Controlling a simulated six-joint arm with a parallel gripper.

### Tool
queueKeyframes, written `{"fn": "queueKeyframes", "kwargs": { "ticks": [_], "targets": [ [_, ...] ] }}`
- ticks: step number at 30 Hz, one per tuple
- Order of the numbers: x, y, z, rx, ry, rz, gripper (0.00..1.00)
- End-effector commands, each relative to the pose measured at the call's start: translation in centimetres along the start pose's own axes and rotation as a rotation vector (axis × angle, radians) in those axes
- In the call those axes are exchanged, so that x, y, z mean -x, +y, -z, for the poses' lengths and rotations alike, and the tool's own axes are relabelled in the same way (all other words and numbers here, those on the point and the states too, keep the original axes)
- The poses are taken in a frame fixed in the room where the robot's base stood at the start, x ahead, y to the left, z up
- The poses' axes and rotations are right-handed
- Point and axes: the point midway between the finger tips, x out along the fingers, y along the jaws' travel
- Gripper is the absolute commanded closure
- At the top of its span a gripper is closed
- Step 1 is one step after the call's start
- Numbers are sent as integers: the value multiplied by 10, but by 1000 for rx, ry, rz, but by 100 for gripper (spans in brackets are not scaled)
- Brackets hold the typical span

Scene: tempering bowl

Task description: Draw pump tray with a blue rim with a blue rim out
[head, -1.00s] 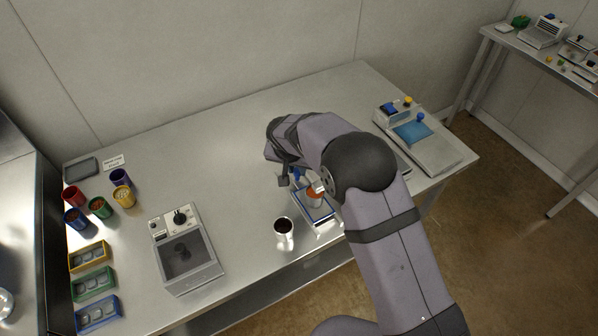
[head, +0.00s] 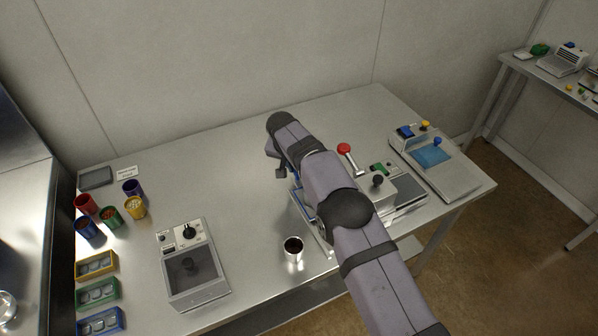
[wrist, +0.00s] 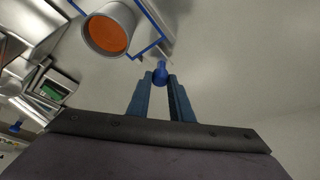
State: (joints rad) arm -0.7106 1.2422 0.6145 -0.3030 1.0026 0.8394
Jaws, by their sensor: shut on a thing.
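The pump tray with a blue rim (head: 299,205) is on the bench, mostly hidden behind my arm in the head view. In the wrist view its blue rim (wrist: 150,18) shows at the top, beside a grey metal cup (wrist: 88,40) with an orange inside. A round blue knob (wrist: 160,70) sits at the tray's edge. My gripper (wrist: 160,84) has its two dark blue fingers closed on this knob. In the head view the fingertips are hidden by my arm.
A white cup with dark contents (head: 293,246) stands close to the tray's near side. A machine with a red-knobbed lever (head: 350,160) stands right of my arm. The bench behind my gripper is clear.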

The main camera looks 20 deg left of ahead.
Motion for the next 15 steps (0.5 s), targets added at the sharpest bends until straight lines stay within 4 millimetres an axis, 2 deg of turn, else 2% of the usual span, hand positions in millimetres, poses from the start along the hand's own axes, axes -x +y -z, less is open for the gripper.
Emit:
{"fn": "queueKeyframes", "kwargs": {
  "ticks": [15],
  "targets": [
    [0, -5, 6, 1, 8, 7, 100]
  ]
}}
